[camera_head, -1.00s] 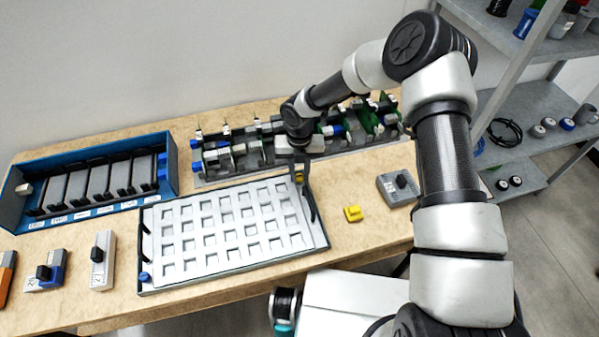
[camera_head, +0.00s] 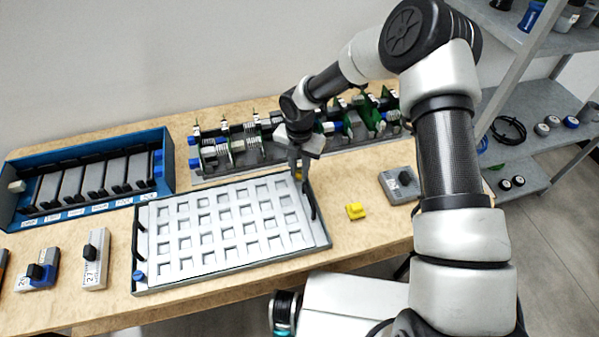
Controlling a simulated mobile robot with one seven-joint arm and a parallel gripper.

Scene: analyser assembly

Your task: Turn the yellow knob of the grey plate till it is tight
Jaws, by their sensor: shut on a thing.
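The grey plate (camera_head: 165,283) lies flat on the wooden table, with rows of square recesses and a dark handle on each short side. Its yellow knob (camera_head: 298,176) is at the far right corner and is mostly hidden by my gripper. My gripper (camera_head: 299,172) points down over that corner and is shut on the yellow knob. A blue knob (camera_head: 139,276) sits at the plate's near left corner. How tight the yellow knob is cannot be seen.
A yellow block (camera_head: 356,211) and a grey module (camera_head: 398,185) lie right of the plate. A row of green boards (camera_head: 350,128) stands behind my gripper. A blue rack (camera_head: 168,160) is at the left, with small modules (camera_head: 95,258) in front.

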